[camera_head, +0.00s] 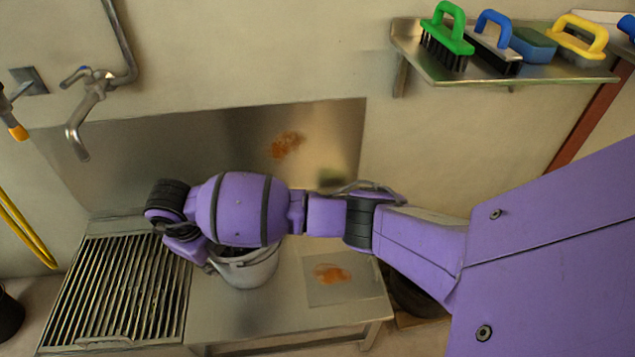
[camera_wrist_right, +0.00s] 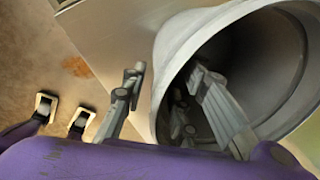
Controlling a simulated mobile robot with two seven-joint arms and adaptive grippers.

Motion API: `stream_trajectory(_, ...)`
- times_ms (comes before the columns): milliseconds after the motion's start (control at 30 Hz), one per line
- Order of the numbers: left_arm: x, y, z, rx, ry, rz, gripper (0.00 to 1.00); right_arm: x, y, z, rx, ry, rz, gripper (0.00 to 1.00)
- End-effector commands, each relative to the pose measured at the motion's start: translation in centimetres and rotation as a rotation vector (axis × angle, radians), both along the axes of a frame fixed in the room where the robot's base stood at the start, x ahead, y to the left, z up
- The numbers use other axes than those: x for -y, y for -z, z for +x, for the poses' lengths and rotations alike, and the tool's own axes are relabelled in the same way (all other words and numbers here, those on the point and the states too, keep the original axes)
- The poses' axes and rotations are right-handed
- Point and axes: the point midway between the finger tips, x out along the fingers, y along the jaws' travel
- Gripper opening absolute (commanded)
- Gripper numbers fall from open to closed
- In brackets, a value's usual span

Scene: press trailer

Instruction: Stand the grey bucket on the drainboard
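The grey bucket (camera_head: 248,270) appears upright on the flat steel top (camera_head: 222,318), just right of the slatted drainboard (camera_head: 118,290). My right forearm and wrist cover part of its rim. In the right wrist view the bucket (camera_wrist_right: 172,68) shows its wide opening. My right gripper (camera_wrist_right: 166,80) has one finger outside the bucket wall and one inside the opening. A gap shows between the outer finger and the wall, so the gripper is open around the rim. In the head view its fingers are mostly hidden. My left gripper is not in view.
A tap (camera_head: 88,100) hangs over the back left. A steel shelf (camera_head: 440,68) with brushes and a sponge is on the wall at upper right. A rusty patch (camera_head: 332,273) marks the top right of the bucket. The slats are bare.

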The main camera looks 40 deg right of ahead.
Motion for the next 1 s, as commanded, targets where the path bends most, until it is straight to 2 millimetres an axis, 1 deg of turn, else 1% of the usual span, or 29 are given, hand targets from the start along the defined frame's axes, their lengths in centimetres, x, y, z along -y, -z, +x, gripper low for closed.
stream_trajectory(33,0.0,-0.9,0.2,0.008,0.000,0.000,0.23,-0.3,-2.1,0.3,0.012,-0.002,0.001,0.27)
stream_trajectory(200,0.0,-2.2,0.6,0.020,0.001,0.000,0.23,-0.8,-5.6,0.1,0.011,-0.002,0.000,0.27)
stream_trajectory(333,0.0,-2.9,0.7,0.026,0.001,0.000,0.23,-1.1,-7.6,-0.1,0.008,-0.001,0.001,0.27)
stream_trajectory(500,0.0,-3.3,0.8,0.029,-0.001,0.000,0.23,-1.3,-8.8,-0.3,0.005,-0.001,0.000,0.27)
stream_trajectory(767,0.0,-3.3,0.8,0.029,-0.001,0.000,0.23,-1.3,-8.8,-0.4,0.002,0.000,0.001,0.27)
stream_trajectory(833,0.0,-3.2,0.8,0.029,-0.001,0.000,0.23,-1.7,-8.2,-1.0,-0.011,-0.006,0.020,0.27)
stream_trajectory(867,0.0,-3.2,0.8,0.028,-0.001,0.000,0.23,-2.2,-7.7,-1.5,-0.022,-0.011,0.039,0.27)
stream_trajectory(933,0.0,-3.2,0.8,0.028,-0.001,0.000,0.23,-4.0,-5.9,-3.5,-0.067,-0.032,0.119,0.27)
stream_trajectory(967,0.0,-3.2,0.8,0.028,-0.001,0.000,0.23,-5.2,-4.9,-4.8,-0.093,-0.041,0.171,0.27)
stream_trajectory(1000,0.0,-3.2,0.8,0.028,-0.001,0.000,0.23,-7.1,-3.5,-7.0,-0.137,-0.051,0.258,0.27)
